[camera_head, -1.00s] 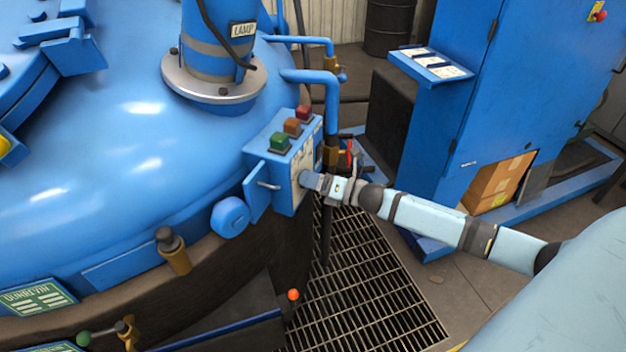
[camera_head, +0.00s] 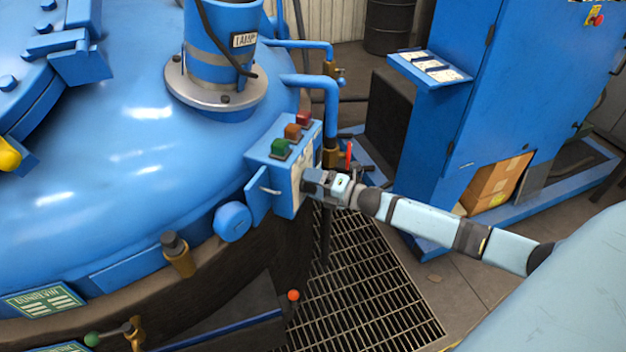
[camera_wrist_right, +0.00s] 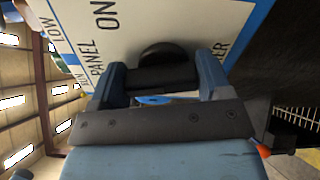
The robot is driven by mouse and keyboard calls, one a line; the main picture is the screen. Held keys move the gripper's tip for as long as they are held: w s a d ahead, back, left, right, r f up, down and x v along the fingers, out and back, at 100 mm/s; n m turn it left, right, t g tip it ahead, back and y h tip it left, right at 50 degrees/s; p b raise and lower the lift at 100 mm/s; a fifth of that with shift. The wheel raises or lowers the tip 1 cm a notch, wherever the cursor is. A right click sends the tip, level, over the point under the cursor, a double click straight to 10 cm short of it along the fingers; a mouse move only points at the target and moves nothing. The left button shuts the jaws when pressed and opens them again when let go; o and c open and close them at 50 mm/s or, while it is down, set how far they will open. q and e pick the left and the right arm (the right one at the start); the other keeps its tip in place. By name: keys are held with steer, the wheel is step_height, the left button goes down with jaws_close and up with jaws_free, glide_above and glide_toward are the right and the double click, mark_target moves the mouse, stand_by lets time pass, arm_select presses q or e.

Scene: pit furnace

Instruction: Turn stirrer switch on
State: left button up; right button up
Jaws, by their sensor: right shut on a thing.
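A blue control box (camera_head: 262,148) stands on the rim of the big blue vessel, with green, orange and red buttons on top. Its labelled white panel (camera_wrist_right: 190,20) fills the top of the right wrist view, with "ON", "LOW" and "PANEL" readable. A black rotary knob (camera_wrist_right: 157,52) sticks out of this panel; its full label is partly hidden. My right gripper (camera_head: 309,184) is at the box's panel face. In the wrist view its two fingers (camera_wrist_right: 161,76) stand either side of the knob, shut on it. My left gripper is not in view.
Blue pipes (camera_head: 331,105) and a red-handled valve (camera_head: 348,155) stand just behind the box. A small blue side door (camera_head: 258,198) hangs open at its left. A floor grating (camera_head: 365,285) lies below my right arm, and a blue cabinet (camera_head: 480,110) stands behind it.

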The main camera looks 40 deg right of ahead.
steer(key=m+p, duration=0.1)
steer(key=m, duration=0.1)
steer(key=shift+r+m, duration=0.1)
steer(key=shift+m, duration=0.3)
steer(key=m+p, duration=0.1)
steer(key=m, duration=0.2)
steer(key=shift+d+m+p, duration=0.1)
steer(key=shift+m+p, duration=0.2)
steer(key=shift+p, duration=0.1)
steer(key=shift+m+p, duration=0.35)
steer(key=shift+m, duration=0.55)
steer(key=shift+f+m+p, duration=0.25)
steer(key=shift+m+p, duration=0.1)
steer(key=shift+m, duration=0.65)
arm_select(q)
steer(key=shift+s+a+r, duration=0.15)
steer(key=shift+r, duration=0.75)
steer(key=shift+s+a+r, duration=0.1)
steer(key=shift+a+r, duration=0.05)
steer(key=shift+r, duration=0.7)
arm_select(e)
steer(key=shift+m, duration=0.7)
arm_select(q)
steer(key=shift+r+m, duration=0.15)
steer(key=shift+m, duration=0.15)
arm_select(e)
steer(key=shift+f, duration=0.1)
steer(key=o, duration=0.9)
